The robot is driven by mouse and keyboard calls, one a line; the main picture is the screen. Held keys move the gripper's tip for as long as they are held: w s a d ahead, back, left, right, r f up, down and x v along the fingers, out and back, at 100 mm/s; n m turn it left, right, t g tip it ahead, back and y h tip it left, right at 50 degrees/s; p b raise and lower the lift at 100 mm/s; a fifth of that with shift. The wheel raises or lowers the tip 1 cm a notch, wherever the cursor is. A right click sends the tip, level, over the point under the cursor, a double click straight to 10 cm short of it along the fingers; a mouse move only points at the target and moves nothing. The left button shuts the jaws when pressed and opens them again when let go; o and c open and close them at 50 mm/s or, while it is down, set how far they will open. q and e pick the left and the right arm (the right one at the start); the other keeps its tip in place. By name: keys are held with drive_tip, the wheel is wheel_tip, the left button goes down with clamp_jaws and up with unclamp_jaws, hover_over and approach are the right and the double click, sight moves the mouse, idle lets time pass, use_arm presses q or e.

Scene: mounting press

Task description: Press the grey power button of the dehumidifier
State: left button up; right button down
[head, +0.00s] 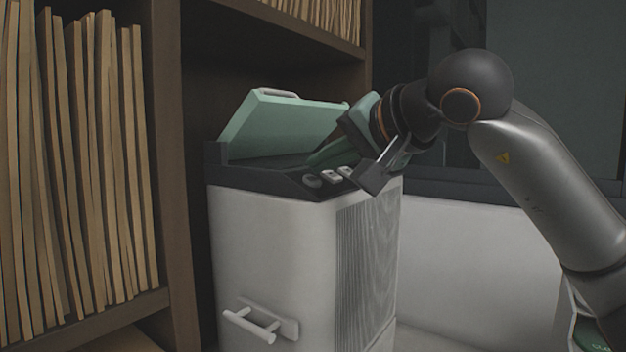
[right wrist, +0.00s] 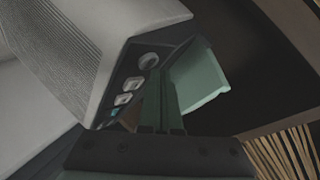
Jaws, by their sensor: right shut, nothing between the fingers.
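The dehumidifier (head: 270,235) is a pale grey box with a dark top panel and a raised green lid (head: 285,122). A round grey button (head: 312,181), which looks like the power button, sits at the panel's left front. It also shows in the right wrist view (right wrist: 148,60). Lighter buttons (head: 330,175) sit beside it. My right gripper (head: 318,156) is shut and empty, its green fingers over the panel behind the button row. In the right wrist view its fingertips (right wrist: 161,74) appear beside the round button, apart from it in the picture; contact cannot be told. My left gripper is not in view.
A wooden shelf (head: 172,150) with upright folders (head: 75,160) stands close on the left. The raised lid stands behind the fingers. A white handle (head: 250,325) sticks out of the dehumidifier's front. A pale wall (head: 480,245) is on the right.

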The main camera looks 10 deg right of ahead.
drive_tip(key=shift+w+a+f, duration=0.15)
drive_tip(key=shift+f, duration=0.4)
idle(0.6)
drive_tip(key=shift+r, duration=0.1)
drive_tip(key=shift+s+d+r+p, duration=0.1)
drive_tip(key=shift+s+r+p, duration=0.05)
drive_tip(key=shift+r+p, duration=0.15)
drive_tip(key=shift+s+d+r+p, duration=0.1)
drive_tip(key=shift+r+p, duration=0.05)
drive_tip(key=shift+r, duration=0.25)
drive_tip(key=r+p, duration=0.1)
drive_tip(key=s+d+r+p, duration=0.1)
drive_tip(key=r, duration=0.1)
drive_tip(key=r+p, duration=0.1)
drive_tip(key=shift+s+d+r, duration=0.25)
idle(0.3)
idle(0.5)
